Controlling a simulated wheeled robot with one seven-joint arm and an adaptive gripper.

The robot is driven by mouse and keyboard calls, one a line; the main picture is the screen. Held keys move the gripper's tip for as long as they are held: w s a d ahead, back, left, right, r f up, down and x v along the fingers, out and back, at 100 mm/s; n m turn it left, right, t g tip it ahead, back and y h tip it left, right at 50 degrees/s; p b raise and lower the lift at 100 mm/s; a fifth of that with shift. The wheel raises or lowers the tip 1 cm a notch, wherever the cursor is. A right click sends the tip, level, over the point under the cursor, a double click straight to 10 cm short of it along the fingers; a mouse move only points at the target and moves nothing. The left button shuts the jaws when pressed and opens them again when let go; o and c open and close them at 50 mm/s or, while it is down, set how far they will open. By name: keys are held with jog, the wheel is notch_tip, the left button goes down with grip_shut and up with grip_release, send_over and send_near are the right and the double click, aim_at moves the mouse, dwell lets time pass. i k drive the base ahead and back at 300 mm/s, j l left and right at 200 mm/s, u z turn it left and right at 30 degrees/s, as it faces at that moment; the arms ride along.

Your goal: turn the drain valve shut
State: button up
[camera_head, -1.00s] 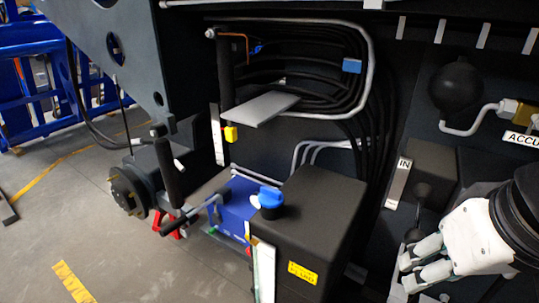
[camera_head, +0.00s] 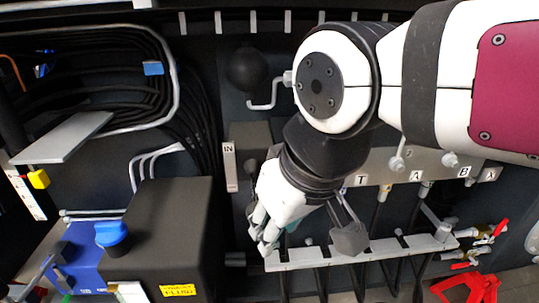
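Two brass valves with red handles sit at the far right of the head view: an upper valve (camera_head: 490,234) and a lower valve (camera_head: 463,265). No readable label shows which of them is the drain valve. My gripper (camera_head: 266,238) is well to their left, pointing down in front of the left end of a grey rail. No held object is visible.
The grey rail (camera_head: 385,248) with hanging hoses lies between my gripper and the valves. A red object (camera_head: 465,288) is below the valves. My arm covers the upper right.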

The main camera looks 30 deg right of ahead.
aim_at(465, 264)
jog(key=z, duration=1.7)
jog(key=i+z, duration=0.1)
jog(key=z, duration=0.25)
jog(key=i+z, duration=0.15)
jog(key=z, duration=0.25)
jog(key=l+u, duration=0.25)
jog(key=l, duration=0.2)
jog(key=l+u, duration=0.25)
jog(key=l, duration=0.25)
